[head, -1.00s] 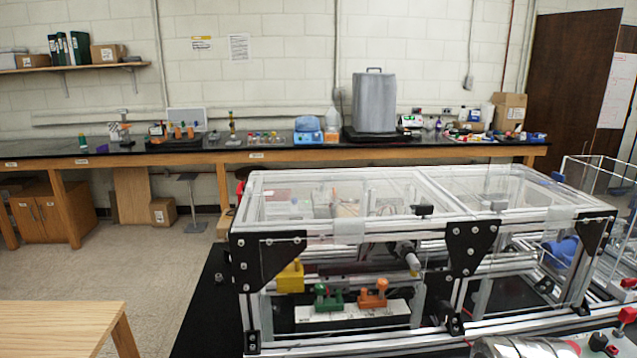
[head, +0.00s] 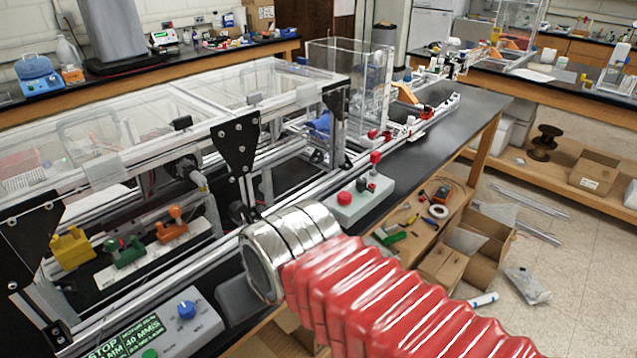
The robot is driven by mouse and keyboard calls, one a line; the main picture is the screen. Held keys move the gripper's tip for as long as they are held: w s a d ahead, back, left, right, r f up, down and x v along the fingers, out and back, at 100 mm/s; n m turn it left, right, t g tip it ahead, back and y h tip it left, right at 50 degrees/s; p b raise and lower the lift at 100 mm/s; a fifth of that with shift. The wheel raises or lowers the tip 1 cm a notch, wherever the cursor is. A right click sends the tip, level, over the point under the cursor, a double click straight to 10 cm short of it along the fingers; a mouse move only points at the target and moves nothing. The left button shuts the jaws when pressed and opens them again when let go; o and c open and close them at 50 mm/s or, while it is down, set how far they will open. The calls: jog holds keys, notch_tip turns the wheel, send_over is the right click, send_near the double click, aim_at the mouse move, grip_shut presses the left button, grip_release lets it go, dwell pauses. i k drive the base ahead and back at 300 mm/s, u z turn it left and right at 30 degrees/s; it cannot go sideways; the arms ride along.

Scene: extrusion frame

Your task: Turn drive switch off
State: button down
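No part is legibly labelled as the drive switch, so I cannot tell which control it is. A grey control panel (head: 205,327) at the lower left has a blue knob (head: 187,309), a green button (head: 150,354) and a lit display (head: 125,337) reading "STOP" and "40 MM/S". My gripper is not in view. A red ribbed sleeve and chrome cylinder fill the lower middle and hide part of the bench edge.
The clear-topped extrusion frame (head: 236,150) stands at the left, with yellow (head: 70,248), green (head: 124,252) and orange (head: 171,226) parts. The black bench (head: 440,140) runs to the upper right. A shelf with tools (head: 425,215) and open cardboard boxes (head: 480,248) lie beyond the sleeve.

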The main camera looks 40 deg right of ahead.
aim_at(361, 183)
jog(key=z, duration=1.25)
